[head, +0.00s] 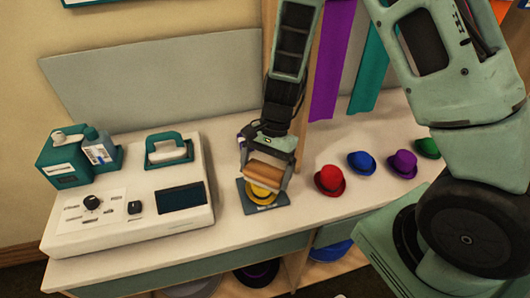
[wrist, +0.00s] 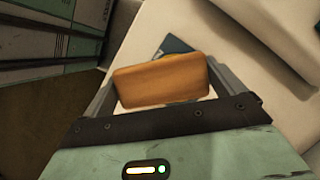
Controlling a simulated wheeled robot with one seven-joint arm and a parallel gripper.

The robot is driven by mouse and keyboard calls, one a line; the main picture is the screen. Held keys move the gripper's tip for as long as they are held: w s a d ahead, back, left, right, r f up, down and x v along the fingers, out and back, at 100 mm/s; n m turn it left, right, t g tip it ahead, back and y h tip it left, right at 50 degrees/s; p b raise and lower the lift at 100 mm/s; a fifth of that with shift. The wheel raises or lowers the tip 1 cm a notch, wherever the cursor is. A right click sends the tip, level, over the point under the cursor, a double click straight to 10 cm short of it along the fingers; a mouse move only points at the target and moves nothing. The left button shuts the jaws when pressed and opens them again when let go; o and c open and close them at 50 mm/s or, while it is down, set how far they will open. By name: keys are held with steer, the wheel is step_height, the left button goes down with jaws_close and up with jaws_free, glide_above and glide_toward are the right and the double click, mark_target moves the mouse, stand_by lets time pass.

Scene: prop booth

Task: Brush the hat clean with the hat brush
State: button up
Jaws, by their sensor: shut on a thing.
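My gripper (head: 266,176) is shut on the hat brush (head: 263,175), a brown wooden block held level between the fingers. The brush (wrist: 161,80) also shows in the wrist view, spanning the gap between my gripper's fingers (wrist: 165,85). The yellow hat (head: 262,193) sits on a dark blue-grey mat (head: 281,206) on the counter. The brush is right over the hat and hides its upper part. I cannot tell whether the brush touches the hat. In the wrist view the brush hides nearly all of the hat, and a corner of the mat (wrist: 176,45) shows behind it.
A white machine (head: 150,223) with a dark screen stands left of the mat. A teal box (head: 62,165) and a bottle are on it. Red (head: 330,180), blue (head: 361,163), purple (head: 402,164) and green (head: 428,148) hats stand to the right. The counter's front edge is close to the mat.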

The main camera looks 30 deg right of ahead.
steer(key=shift+r+p, duration=2.3)
steer(key=shift+r, duration=0.45)
steer(key=shift+w, duration=0.1)
